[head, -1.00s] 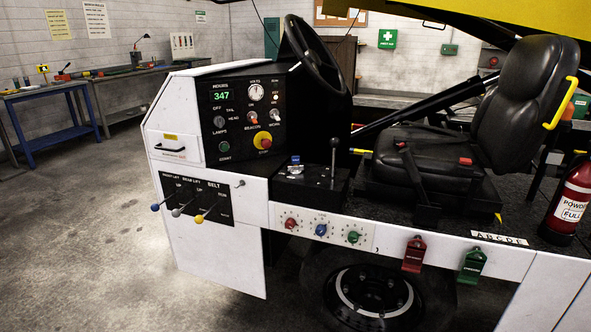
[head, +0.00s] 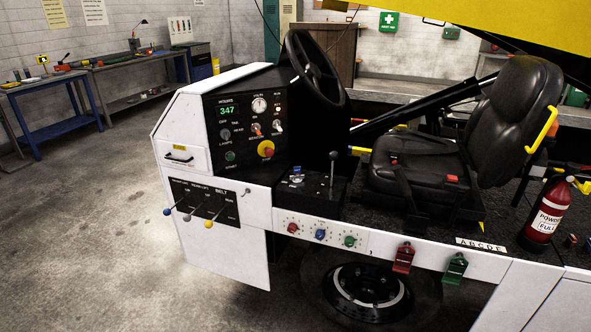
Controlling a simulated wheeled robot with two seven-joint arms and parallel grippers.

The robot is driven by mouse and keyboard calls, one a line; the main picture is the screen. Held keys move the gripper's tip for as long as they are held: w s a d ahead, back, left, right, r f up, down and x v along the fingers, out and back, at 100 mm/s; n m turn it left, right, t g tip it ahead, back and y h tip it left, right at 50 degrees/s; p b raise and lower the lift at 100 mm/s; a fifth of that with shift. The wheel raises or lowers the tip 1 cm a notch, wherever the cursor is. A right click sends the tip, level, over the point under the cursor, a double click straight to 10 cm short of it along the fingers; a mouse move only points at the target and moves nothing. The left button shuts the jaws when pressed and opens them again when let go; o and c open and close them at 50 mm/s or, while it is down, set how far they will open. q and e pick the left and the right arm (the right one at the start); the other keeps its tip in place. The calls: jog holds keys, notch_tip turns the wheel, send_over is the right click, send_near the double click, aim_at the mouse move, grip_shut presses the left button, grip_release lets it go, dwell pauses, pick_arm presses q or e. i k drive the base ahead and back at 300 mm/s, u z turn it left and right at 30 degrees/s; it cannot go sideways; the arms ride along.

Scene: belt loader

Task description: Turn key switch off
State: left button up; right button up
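The black control panel (head: 226,151) is on the left end of the white belt loader, below and left of the steering wheel (head: 313,66). A small pale fitting near its upper right, under a label that seems to read RUN, looks like the key switch (head: 279,111). It is too small to tell which way it is turned. The green display (head: 227,110) reads 347. Neither of my grippers is in view.
Several coloured-knob levers (head: 205,222) stick out from the lower front panel. A black lever (head: 332,166) stands between panel and seat (head: 425,155). A red extinguisher (head: 547,212) stands at right. Workbenches (head: 45,103) line the far left. The floor (head: 90,240) left of the loader is clear.

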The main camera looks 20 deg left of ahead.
aim_at(298, 179)
jog(key=z, duration=0.25)
jog(key=k, duration=0.3)
jog(key=u, duration=1.5)
jog(key=i, duration=2.7)
jog(key=z, duration=0.8)
